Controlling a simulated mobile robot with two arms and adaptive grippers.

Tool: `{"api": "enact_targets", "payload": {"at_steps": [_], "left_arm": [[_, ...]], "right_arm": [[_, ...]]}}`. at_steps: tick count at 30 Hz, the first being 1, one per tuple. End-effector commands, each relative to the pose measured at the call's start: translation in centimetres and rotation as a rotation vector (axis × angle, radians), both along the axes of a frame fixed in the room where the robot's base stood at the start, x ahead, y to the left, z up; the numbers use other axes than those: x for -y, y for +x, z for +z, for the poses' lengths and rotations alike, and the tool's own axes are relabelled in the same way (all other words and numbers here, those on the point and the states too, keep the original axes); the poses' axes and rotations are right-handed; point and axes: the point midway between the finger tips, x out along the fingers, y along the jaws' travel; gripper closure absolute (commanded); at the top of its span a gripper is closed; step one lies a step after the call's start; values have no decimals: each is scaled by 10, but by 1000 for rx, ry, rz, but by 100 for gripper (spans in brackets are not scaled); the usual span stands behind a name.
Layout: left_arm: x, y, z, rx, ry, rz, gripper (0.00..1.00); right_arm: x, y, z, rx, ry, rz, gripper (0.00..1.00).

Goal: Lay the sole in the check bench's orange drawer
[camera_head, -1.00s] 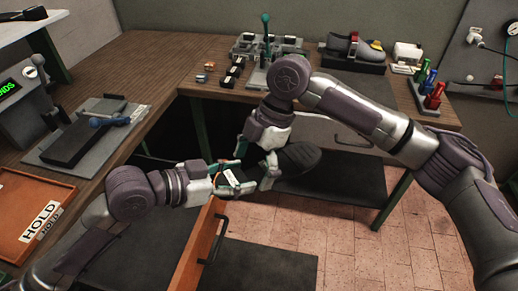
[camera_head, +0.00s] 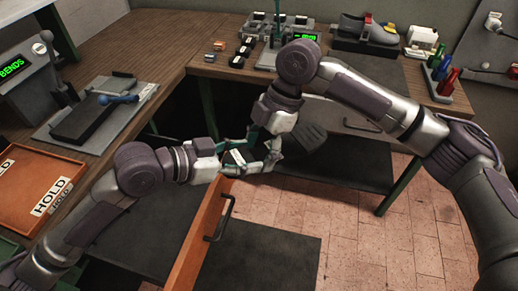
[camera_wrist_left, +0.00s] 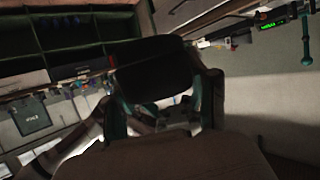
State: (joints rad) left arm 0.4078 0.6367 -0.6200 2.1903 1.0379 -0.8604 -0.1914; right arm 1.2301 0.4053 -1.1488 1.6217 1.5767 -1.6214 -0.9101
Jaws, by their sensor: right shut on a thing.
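The dark sole (camera_head: 303,140) is in the air in the head view, beyond the drawer. My right gripper (camera_head: 268,148) is shut on its middle part. My left gripper (camera_head: 238,160) is at the sole's near end, its fingers spread on either side. In the left wrist view the dark sole (camera_wrist_left: 155,70) lies between these fingers; whether they touch it is unclear. The orange drawer (camera_head: 200,240) is pulled out below the left gripper, with a dark handle on its front. Its inside is partly hidden by my left arm.
An orange HOLD tray (camera_head: 35,190) and a grey fixture with a blue handle (camera_head: 100,112) sit on the left bench. The back bench carries a shoe on a stand (camera_head: 368,32) and colored bottles (camera_head: 440,75).

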Motion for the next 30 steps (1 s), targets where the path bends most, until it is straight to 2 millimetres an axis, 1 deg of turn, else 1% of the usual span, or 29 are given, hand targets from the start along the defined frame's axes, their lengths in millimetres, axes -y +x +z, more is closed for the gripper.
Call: {"api": "enact_targets", "payload": {"at_steps": [1, 4, 5, 14, 17, 20, 27, 30], "left_arm": [[4, -3, 4, 1, -14, -11, 34], [4, -3, 4, 1, -13, -10, 18], [4, -3, 3, 2, -12, -9, 15], [2, -2, 2, 1, -7, -6, 15], [-3, -4, 4, 1, -6, -6, 15], [-16, -10, 9, 2, -4, -3, 15], [-59, -32, 27, -1, -1, -3, 15], [-73, -40, 35, 0, -1, -5, 15]], "right_arm": [[-4, -1, 1, 4, 10, 6, 75], [-4, -1, 1, 2, 9, 7, 75], [-4, -2, 1, 2, 9, 7, 75], [-3, -1, 1, 1, 6, 4, 76], [-3, -1, 1, 1, 5, 3, 76], [-2, -1, 1, 1, 5, 2, 76], [-2, 0, 1, 1, 5, 2, 76], [-2, 0, 1, 1, 5, 2, 76]]}}
